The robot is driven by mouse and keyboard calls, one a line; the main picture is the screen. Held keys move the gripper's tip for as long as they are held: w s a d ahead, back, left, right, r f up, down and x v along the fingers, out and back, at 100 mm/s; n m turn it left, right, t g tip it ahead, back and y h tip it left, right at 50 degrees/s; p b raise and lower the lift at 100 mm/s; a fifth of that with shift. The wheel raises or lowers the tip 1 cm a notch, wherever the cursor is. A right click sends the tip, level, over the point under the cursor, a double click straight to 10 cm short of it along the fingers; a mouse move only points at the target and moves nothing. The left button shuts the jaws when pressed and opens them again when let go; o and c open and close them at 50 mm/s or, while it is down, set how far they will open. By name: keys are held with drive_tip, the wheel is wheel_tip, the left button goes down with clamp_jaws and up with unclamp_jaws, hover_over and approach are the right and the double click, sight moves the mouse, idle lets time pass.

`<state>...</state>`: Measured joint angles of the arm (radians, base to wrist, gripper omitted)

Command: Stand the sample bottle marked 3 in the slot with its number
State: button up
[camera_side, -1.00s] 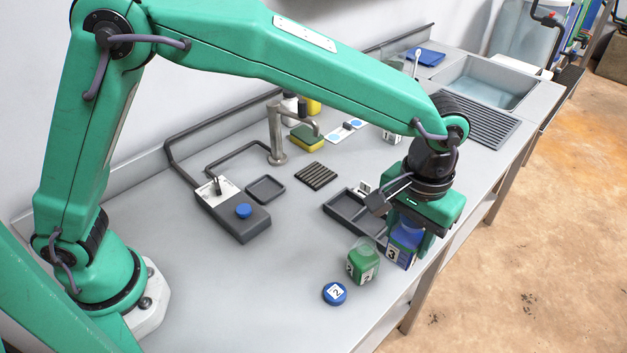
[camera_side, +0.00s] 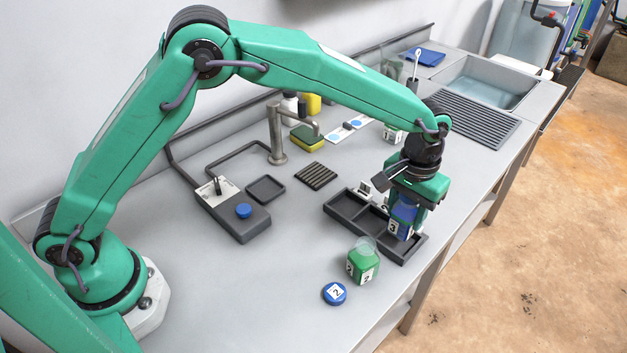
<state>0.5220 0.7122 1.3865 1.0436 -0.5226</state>
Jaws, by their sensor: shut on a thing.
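The blue sample bottle (camera_side: 405,212) has a white label with a 3. My gripper (camera_side: 407,203) is shut on it and holds it upright, pointing down over the right part of the dark slotted tray (camera_side: 385,253). The bottle's lower end is at the tray's right-hand compartment. I cannot tell whether its base touches the tray floor. The left compartment looks empty. Small white number tags (camera_side: 364,187) stand at the tray's back edge, partly hidden by my gripper, and I cannot read them clearly.
A green bottle (camera_side: 362,263) with white labels stands just in front of the tray. A blue disc marked 2 (camera_side: 334,293) lies nearer. Another labelled bottle (camera_side: 392,135) stands behind my wrist. A grey device with a blue knob (camera_side: 243,210) is left. The bench's front edge is close.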

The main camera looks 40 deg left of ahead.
sight(403, 225)
drive_tip(key=shift+f, duration=0.15)
drive_tip(key=shift+f, duration=1.9)
drive_tip(key=shift+f, duration=0.15)
drive_tip(key=o, duration=1.2)
drive_tip(key=shift+c, duration=0.2)
wheel_tip(403, 225, up, 12)
drive_tip(key=shift+r, duration=0.1)
drive_tip(key=shift+r, duration=0.1)
